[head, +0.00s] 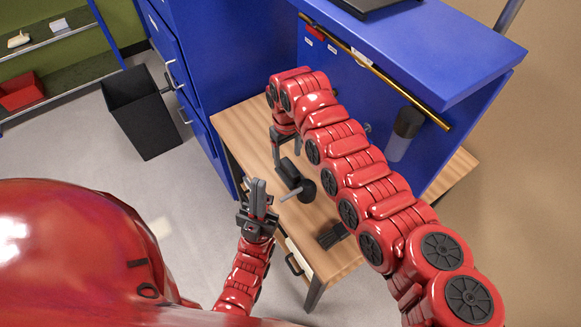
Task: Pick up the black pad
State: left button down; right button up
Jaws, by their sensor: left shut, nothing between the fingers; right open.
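A small dark ribbed block (332,236) lies near the front of the wooden table; it may be the black pad, but I cannot tell for sure. Another flat black object (372,6), cut off by the top edge, rests on the blue cabinet. My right gripper (286,155) is open above the table's left part, pointing down, just behind a black tool with a grey rod (290,173). My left gripper (258,190) is shut and empty, pointing up at the table's left front edge. My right arm hides much of the table's middle.
The wooden table (244,118) stands against a blue cabinet (440,45) with a brass-coloured rail (385,75). A black bin (143,112) stands on the floor at left.

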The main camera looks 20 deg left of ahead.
aim_at(290, 166)
jog(key=shift+s+f, duration=0.1)
jog(key=shift+f, duration=0.2)
jog(key=shift+s+f+p, duration=0.1)
jog(key=shift+f+p, duration=0.1)
jog(key=shift+p, duration=0.2)
jog(key=shift+d+f+p, duration=0.25)
jog(key=shift+f+p, duration=0.3)
jog(key=shift+p, duration=0.05)
jog(key=shift+d+f+p, duration=0.25)
jog(key=shift+f+p, duration=0.3)
jog(key=shift+p, duration=0.05)
jog(key=shift+f+b, duration=0.35)
jog(key=shift+f, duration=1)
grip_shut()
